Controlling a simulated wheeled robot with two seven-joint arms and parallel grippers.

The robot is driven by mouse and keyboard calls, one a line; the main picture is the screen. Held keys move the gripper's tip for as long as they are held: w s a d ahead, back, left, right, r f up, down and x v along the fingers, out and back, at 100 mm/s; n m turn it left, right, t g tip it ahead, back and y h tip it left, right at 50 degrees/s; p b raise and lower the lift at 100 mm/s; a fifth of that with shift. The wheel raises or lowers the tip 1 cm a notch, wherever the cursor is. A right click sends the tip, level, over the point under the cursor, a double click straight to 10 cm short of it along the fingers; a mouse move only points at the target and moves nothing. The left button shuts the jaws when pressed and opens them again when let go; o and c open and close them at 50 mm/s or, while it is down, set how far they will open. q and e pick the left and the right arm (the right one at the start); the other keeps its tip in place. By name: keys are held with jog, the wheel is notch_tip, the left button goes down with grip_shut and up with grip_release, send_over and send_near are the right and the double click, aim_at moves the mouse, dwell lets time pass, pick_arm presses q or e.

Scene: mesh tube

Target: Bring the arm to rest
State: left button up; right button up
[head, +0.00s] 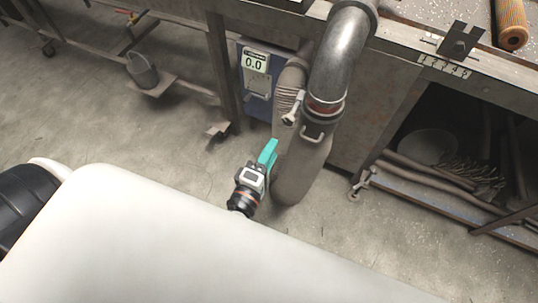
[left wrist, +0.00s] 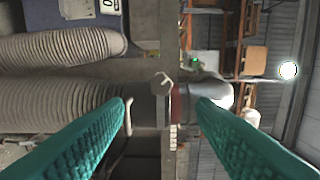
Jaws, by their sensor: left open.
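My left gripper (head: 268,152) shows in the head view just beyond my pale body, low in front of the bench, with teal fingers pointing up and away. In the left wrist view its two teal fingers (left wrist: 161,103) are spread wide with nothing held between them. The grey metal elbow pipe (head: 342,55) comes down from the bench beside the gripper in the head view, and the ribbed hose (left wrist: 60,105) lies beyond the fingers in the left wrist view. I cannot tell the exact gap to the hose. My right gripper is not in view.
A blue box with a 0.0 display (head: 255,61) is behind the gripper. The steel bench (head: 375,95) and a lower shelf with rods (head: 445,180) stand at the right. A grey bucket (head: 142,70) is at the upper left. The concrete floor (head: 120,135) at left is open.

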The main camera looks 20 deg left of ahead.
pick_arm(q)
jog(key=shift+s, duration=0.1)
dwell(0.5)
jog(key=s+f+m+g+h, duration=0.1)
jog(key=s+f+m+g, duration=0.2)
jog(key=f, duration=0.6)
jog(key=s+f+m+g, duration=0.2)
jog(key=f+m, duration=0.2)
jog(key=f, duration=0.5)
jog(key=s+f+m+g+h, duration=0.1)
jog(key=s+f+m+g, duration=0.2)
jog(key=f, duration=0.5)
jog(key=s+a+f+m+g+y, duration=0.1)
jog(key=s+a+f+m+g, duration=0.3)
jog(key=s+f, duration=0.5)
jog(key=s+a+f+m+g+y, duration=0.1)
jog(key=s+a+f+m+g, duration=0.3)
jog(key=s+f, duration=0.5)
jog(key=s+m+g, duration=0.1)
jog(key=s+m, duration=0.1)
jog(key=s, duration=0.3)
jog(key=shift+a+f+y, duration=0.2)
jog(key=shift+y, duration=0.1)
